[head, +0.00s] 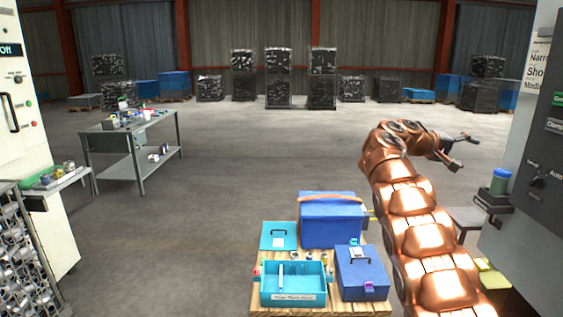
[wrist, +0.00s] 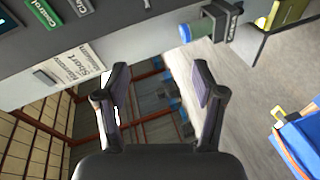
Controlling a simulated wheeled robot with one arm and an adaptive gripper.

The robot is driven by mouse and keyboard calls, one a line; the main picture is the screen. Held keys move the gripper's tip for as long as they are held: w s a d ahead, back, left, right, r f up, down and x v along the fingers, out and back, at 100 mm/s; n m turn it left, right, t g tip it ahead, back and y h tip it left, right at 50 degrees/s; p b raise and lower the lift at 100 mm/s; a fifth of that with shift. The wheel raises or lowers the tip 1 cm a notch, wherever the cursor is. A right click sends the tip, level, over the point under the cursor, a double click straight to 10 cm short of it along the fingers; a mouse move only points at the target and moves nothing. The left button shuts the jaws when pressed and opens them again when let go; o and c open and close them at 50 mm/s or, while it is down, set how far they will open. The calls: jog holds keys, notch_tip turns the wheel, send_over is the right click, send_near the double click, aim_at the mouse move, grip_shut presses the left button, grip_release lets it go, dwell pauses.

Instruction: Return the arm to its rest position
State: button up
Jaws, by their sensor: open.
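My arm is copper-coloured and rises at the right of the head view, bent over at its top. My gripper (head: 466,150) points right, toward the grey machine cabinet, above open floor. In the wrist view my gripper (wrist: 158,95) has its two dark fingers spread wide apart. Nothing is between the fingers. The wrist view is tilted, with the cabinet panel (wrist: 60,50) at upper left and the warehouse wall beyond the fingers.
A pallet (head: 345,308) with a teal open box (head: 292,297), a blue cooler (head: 332,222) and a blue toolbox (head: 362,272) stands left of my arm. The right cabinet (head: 535,190) has a blue-green cup (head: 500,181) on a bracket. A workbench (head: 130,135) stands back left. Mid floor is clear.

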jog(key=s+a+f+g+y+p, duration=0.1)
jog(key=s+a+f+y, duration=0.4)
jog(key=s+a, duration=0.5)
jog(key=s+a+f+g+y+p, duration=0.2)
jog(key=s+a+f+y, duration=0.3)
jog(key=s, duration=2.1)
jog(key=s+a+f+g+y+p, duration=0.1)
jog(key=s+a+f+y+p, duration=0.3)
jog(key=s+a+f, duration=0.5)
jog(key=s+a+y, duration=0.1)
jog(key=s+a, duration=0.7)
jog(key=s, duration=0.1)
jog(key=shift+n, duration=0.3)
